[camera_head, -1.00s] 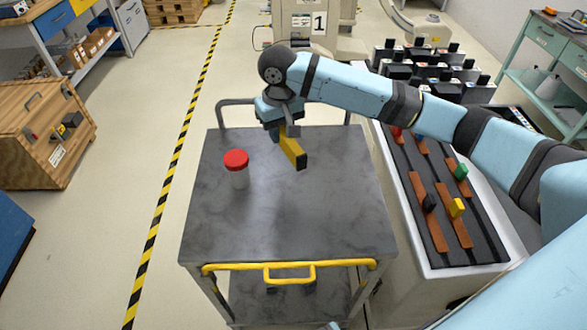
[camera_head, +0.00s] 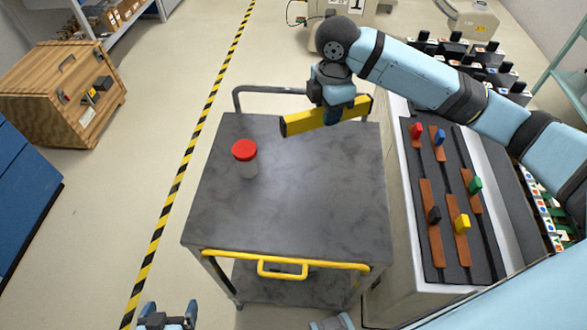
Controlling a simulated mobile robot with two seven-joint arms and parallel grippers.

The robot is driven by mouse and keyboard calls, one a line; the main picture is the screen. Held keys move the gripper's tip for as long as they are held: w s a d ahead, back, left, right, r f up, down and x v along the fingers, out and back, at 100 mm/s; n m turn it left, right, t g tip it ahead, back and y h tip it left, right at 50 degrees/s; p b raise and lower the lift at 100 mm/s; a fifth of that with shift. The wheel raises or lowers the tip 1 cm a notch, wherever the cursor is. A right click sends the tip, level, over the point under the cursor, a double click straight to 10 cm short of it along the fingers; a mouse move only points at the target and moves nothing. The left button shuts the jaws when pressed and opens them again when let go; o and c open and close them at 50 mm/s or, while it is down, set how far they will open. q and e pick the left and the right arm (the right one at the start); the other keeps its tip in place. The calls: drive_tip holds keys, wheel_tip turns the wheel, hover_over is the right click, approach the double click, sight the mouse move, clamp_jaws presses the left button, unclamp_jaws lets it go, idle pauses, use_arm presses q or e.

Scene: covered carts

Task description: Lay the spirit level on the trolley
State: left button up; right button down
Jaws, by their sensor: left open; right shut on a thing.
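The spirit level (camera_head: 305,121) is a yellow bar with dark ends. My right gripper (camera_head: 335,115) is shut on it near its middle and holds it over the far part of the trolley; whether it touches the top cannot be told. The trolley (camera_head: 290,205) has a dark grey top, a grey rail at the far end and a yellow handle at the near end. My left gripper (camera_head: 167,318) is open and empty at the bottom edge, in front of the trolley's near left corner.
A jar with a red lid (camera_head: 245,152) stands on the trolley's left side. The middle and near part of the top are clear. A bench with a dark board of coloured pegs (camera_head: 455,200) stands close on the right. A wooden crate (camera_head: 60,95) is at left.

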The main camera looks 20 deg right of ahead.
drive_tip(key=n, duration=0.1)
drive_tip(key=s+r+n, duration=0.1)
drive_tip(key=n, duration=0.1)
drive_tip(key=shift+d, duration=0.15)
hover_over(323, 176)
drive_tip(key=shift+n, duration=0.3)
wheel_tip(323, 176, down, 15)
drive_tip(key=shift+f, duration=2.5)
drive_tip(key=c, duration=1)
unclamp_jaws()
drive_tip(key=shift+f, duration=0.15)
drive_tip(key=shift+o, duration=0.2)
wheel_tip(323, 176, up, 12)
drive_tip(key=shift+r, duration=0.2)
